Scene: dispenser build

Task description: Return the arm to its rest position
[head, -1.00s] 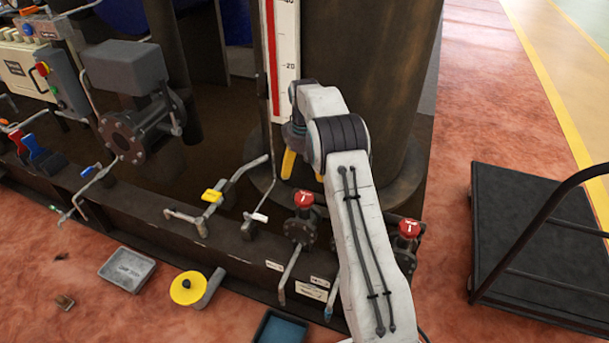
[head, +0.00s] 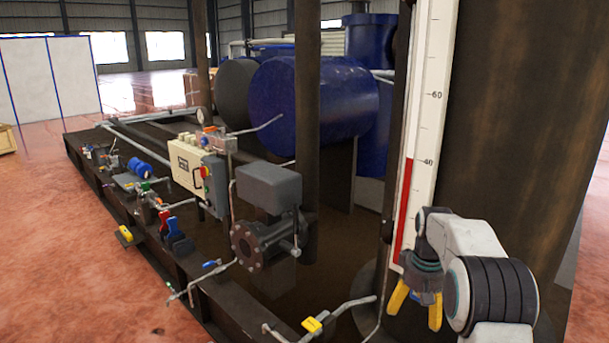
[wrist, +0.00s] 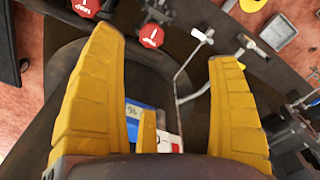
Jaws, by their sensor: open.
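My gripper (head: 416,303) hangs at the lower right of the head view, its yellow fingers pointing down and spread apart. My white arm with a black ribbed joint is folded beside it at the right edge. Below the fingers lie the dark skid floor and part of the white and red level gauge (wrist: 168,142). In the head view the gauge (head: 425,150) stands upright just behind my gripper.
A large dark column (head: 520,130) stands behind my arm. Red-handled valves (wrist: 151,37) and a yellow-handled lever (head: 312,325) sit along the skid edge. A grey flanged valve (head: 265,240) and a control box (head: 198,175) stand further left.

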